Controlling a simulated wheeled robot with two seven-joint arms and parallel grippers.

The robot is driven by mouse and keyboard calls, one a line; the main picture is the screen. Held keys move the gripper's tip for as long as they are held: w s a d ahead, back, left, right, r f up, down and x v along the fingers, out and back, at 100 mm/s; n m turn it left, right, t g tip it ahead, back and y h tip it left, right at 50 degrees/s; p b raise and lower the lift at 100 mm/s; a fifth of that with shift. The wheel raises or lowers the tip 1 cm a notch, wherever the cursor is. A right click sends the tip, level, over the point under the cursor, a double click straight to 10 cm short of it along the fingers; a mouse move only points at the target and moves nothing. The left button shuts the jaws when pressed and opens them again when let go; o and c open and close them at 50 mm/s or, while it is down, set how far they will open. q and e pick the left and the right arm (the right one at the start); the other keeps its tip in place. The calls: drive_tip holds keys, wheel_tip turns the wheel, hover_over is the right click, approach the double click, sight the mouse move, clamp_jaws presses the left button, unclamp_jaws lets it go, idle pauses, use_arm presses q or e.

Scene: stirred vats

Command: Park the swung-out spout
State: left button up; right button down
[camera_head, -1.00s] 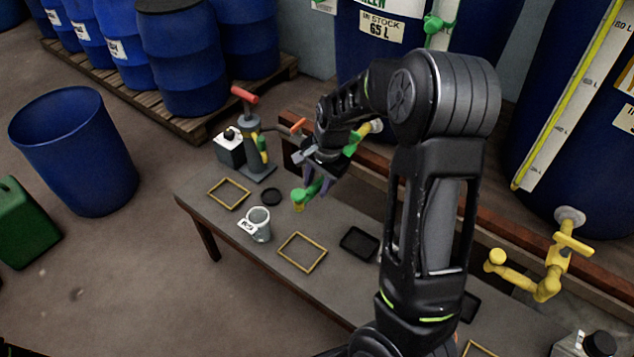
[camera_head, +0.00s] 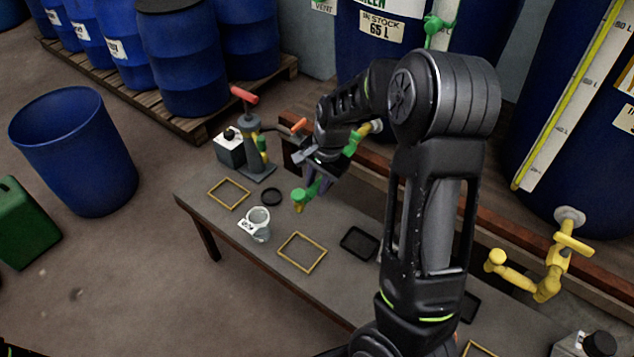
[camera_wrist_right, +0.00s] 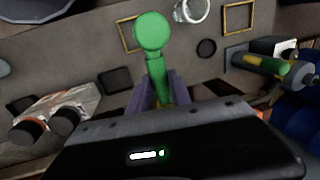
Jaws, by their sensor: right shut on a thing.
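The green spout (camera_head: 299,196) swings out from the vat's tap over the bench, its round green end toward the front. My right gripper (camera_head: 318,182) is at the spout with its purple fingers shut on it. In the right wrist view the spout's green end (camera_wrist_right: 152,32) sticks out beyond the fingers (camera_wrist_right: 158,92). My right arm hides part of the tap and vat behind it. My left gripper is not in view.
The bench (camera_head: 220,228) holds a clear jug (camera_head: 258,226), yellow frames (camera_head: 302,251), a black tray (camera_head: 359,243) and a grey pump with a red handle (camera_head: 253,140). A yellow tap (camera_head: 545,285) juts out at right. An open blue barrel (camera_head: 75,150) stands on the floor at left.

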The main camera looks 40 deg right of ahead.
drive_tip(key=shift+s+d+n, duration=0.1)
drive_tip(key=shift+s+n, duration=0.05)
drive_tip(key=shift+n, duration=0.15)
idle(0.5)
drive_tip(key=s+d+n+g+y+b, duration=0.1)
drive_tip(key=d+n, duration=0.4)
drive_tip(key=n, duration=0.9)
drive_tip(key=shift+s+d+g+y+b, duration=0.25)
drive_tip(key=shift+s+g+b, duration=0.35)
drive_tip(key=shift+s, duration=0.45)
drive_tip(key=shift+n, duration=0.3)
drive_tip(key=c, duration=1.2)
unclamp_jaws()
